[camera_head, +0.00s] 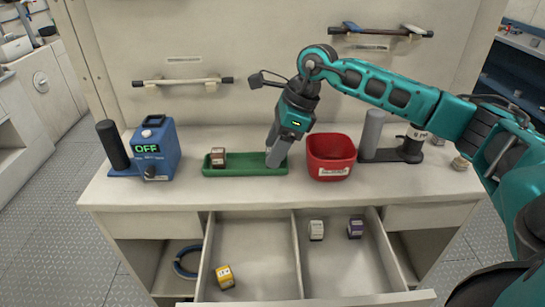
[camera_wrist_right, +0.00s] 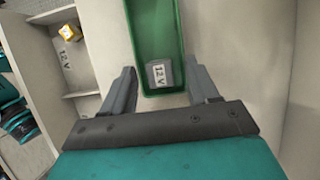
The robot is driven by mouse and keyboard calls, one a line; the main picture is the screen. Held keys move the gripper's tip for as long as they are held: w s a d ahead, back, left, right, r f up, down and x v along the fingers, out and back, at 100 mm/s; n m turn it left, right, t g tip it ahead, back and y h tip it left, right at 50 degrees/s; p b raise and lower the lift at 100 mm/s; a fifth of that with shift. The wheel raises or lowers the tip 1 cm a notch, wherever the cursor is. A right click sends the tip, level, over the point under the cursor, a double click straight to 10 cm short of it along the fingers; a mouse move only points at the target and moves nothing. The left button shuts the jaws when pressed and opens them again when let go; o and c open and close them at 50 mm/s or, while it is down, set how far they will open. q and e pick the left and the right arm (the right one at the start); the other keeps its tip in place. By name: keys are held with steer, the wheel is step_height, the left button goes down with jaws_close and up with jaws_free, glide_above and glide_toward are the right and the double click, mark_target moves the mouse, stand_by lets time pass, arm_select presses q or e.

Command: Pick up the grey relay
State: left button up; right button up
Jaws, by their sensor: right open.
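My left gripper is not in view.
A brown relay (camera_head: 218,158) sits in the tray's left end. A red bin (camera_head: 331,150) stands close right of the gripper. A blue device (camera_head: 155,150) reading "OFF" stands left. The open drawer below holds yellow (camera_head: 225,276), white (camera_head: 316,230) and purple (camera_head: 355,228) relays.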

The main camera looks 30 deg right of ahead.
jaws_close()
stand_by(0.6)
steer(key=shift+r, duration=0.1)
